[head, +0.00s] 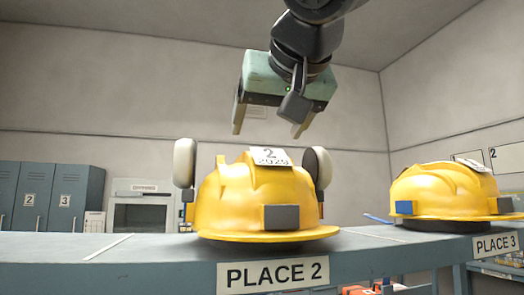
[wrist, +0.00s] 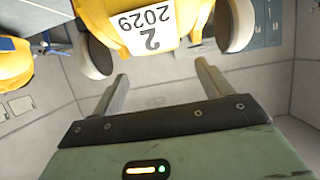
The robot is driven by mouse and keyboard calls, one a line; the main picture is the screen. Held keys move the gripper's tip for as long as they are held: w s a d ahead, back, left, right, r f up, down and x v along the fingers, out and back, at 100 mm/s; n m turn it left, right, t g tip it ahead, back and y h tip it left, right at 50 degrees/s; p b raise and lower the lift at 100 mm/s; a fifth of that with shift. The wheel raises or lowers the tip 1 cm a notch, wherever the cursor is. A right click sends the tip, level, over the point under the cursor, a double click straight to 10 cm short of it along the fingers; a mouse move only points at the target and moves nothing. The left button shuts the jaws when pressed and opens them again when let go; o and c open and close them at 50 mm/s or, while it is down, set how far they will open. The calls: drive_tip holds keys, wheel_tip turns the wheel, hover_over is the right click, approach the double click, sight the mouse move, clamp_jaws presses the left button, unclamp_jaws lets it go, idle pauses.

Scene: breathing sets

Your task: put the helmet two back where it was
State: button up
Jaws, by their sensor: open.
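The helmet two (head: 255,203) is yellow, with a white tag reading 2 and 2029 on its top and a grey block on its front. It sits upright on the shelf top (head: 150,255) behind the PLACE 2 label (head: 273,275). A pale ear cup shows on each side of it. My gripper (head: 268,132) is above the helmet, open and empty, its fingers pointing down and apart from it. In the wrist view the helmet's yellow shell (wrist: 105,22) and tag are at the top, beyond my open fingertips (wrist: 162,70).
Another yellow helmet (head: 450,190) sits to the right, near the PLACE 3 label (head: 495,245). Grey lockers (head: 52,196) numbered 2 and 3 stand at the back left. The shelf top left of helmet two is bare. Orange items lie beneath the shelf.

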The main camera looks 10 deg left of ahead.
drive_tip(key=shift+v, duration=2.1)
